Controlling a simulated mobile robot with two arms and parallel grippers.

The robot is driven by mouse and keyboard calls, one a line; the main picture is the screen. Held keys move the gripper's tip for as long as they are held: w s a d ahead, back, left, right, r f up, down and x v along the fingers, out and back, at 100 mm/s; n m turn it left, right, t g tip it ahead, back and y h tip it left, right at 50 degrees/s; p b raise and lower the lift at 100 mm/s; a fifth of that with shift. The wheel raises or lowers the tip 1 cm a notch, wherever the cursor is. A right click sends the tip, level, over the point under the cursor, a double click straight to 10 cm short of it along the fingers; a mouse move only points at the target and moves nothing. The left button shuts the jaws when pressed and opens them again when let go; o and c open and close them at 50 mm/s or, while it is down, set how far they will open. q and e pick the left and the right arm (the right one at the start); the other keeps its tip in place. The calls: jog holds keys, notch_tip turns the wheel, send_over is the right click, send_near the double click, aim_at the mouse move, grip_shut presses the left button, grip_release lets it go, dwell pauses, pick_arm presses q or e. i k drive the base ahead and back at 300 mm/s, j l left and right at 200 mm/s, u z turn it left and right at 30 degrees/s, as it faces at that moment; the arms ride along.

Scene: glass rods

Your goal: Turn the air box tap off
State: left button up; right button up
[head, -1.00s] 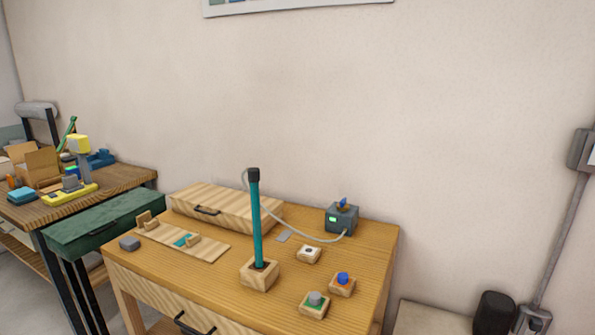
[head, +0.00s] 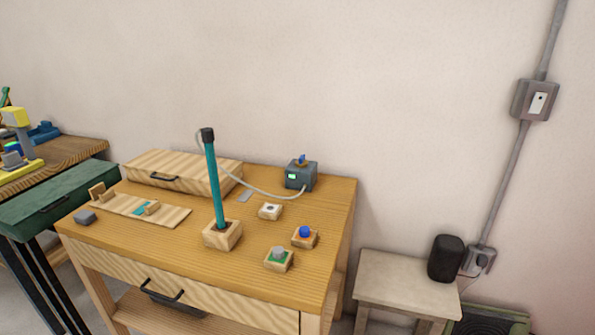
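The air box (head: 301,175) is a small grey-blue box at the back right of the wooden table. A blue tap (head: 301,158) sits on its top, with a bit of orange-brown at its base. A green light (head: 291,176) shows on its front. A pale hose (head: 262,191) runs from the box to the black cap of a teal rod (head: 215,185). The rod stands slightly tilted in a wooden block (head: 222,235). Neither of my grippers is in view.
A low stool (head: 400,290) with a black speaker (head: 446,258) stands right.

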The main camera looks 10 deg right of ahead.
aim_at(301, 162)
jog(key=i+l+u, duration=0.15)
jog(key=u, duration=0.25)
jog(key=i+l+u, duration=0.1)
jog(key=u, duration=0.3)
jog(key=l+u, duration=0.3)
jog(key=u, duration=0.15)
